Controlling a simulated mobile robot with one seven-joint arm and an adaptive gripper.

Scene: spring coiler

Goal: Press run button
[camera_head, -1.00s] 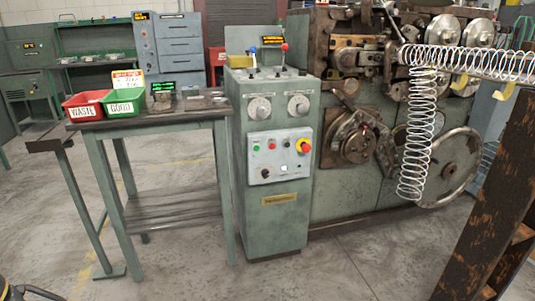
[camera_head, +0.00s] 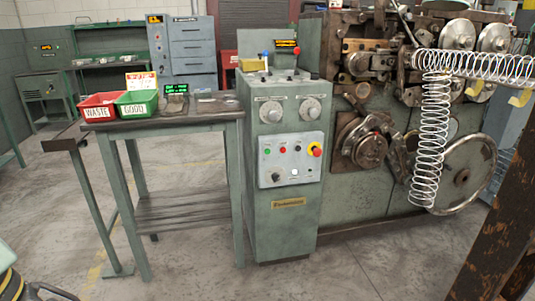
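The green control cabinet (camera_head: 284,225) stands upright in the middle of the head view. Its light panel (camera_head: 290,162) carries a green button (camera_head: 267,151), a red button (camera_head: 282,150), a dark control (camera_head: 298,148) and a red-on-yellow mushroom stop button (camera_head: 315,150). Below them are a black knob (camera_head: 276,177) and a white, bright button (camera_head: 295,172). The labels are too small to read, so I cannot tell by label which is the run button. Nothing covers the panel. My gripper is not in view.
A work table (camera_head: 200,112) with a red WASTE bin (camera_head: 100,106) and a green GOOD bin (camera_head: 138,103) stands left of the cabinet. The coiling machine (camera_head: 380,190) with hanging springs (camera_head: 430,140) is at right. A rusty post (camera_head: 500,240) stands front right. The floor before the cabinet is clear.

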